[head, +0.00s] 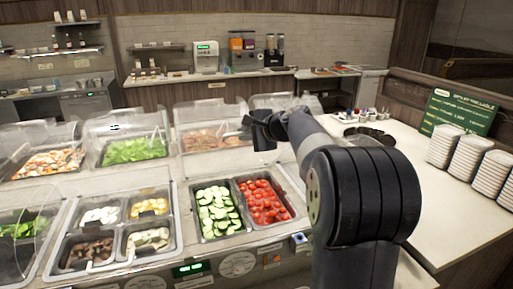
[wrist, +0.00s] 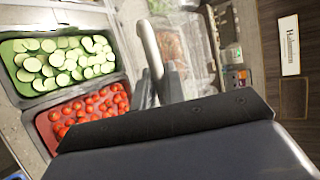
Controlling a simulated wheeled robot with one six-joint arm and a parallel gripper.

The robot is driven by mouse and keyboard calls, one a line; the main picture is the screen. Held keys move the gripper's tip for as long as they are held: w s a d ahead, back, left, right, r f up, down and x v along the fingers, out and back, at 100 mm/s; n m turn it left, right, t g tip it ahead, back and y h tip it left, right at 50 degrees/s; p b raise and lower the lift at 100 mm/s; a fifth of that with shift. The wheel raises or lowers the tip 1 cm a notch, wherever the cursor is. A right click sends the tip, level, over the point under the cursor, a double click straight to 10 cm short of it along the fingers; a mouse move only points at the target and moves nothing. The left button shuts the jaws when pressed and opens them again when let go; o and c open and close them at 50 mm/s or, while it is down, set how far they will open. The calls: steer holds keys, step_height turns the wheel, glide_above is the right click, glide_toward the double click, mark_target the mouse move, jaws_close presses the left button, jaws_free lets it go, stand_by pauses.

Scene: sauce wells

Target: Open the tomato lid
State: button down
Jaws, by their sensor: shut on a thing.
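The tomatoes (head: 264,203) lie in the right-hand well of the cucumber and tomato pair. They also show in the wrist view (wrist: 88,112), with nothing seen covering them. My gripper (head: 266,130) is beyond the tomato well, up at the raised clear lid (head: 283,101). In the wrist view the dark fingers (wrist: 158,88) are shut on a pale bar-shaped handle (wrist: 150,46), which I take to be the tomato lid's handle. The lid is tilted up at the back; my arm hides part of it.
Sliced cucumbers (head: 217,211) fill the well to the left. More lidded wells, such as the green salad (head: 133,150), stand further left. Stacked white bowls (head: 445,146) and a green sign (head: 459,112) stand on the right counter. The right counter's front is clear.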

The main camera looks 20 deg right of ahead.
mark_target(238, 122)
steer(key=w+r, duration=0.2)
steer(key=w, duration=0.1)
steer(key=w+r, duration=0.4)
steer(key=w, duration=0.1)
steer(key=shift+w, duration=0.35)
steer(key=shift+w+r, duration=0.4)
steer(key=shift+w, duration=0.45)
steer(key=shift+w+r, duration=0.4)
steer(key=shift+w, duration=0.4)
steer(key=c, duration=1.8)
jaws_free()
steer(key=shift+o, duration=0.2)
steer(key=shift+s+d, duration=0.1)
steer(key=b+v, duration=0.2)
steer(key=v, duration=0.8)
steer(key=shift+s+r+b, duration=0.2)
steer(key=shift+s+b, duration=0.05)
steer(key=shift+b, duration=0.15)
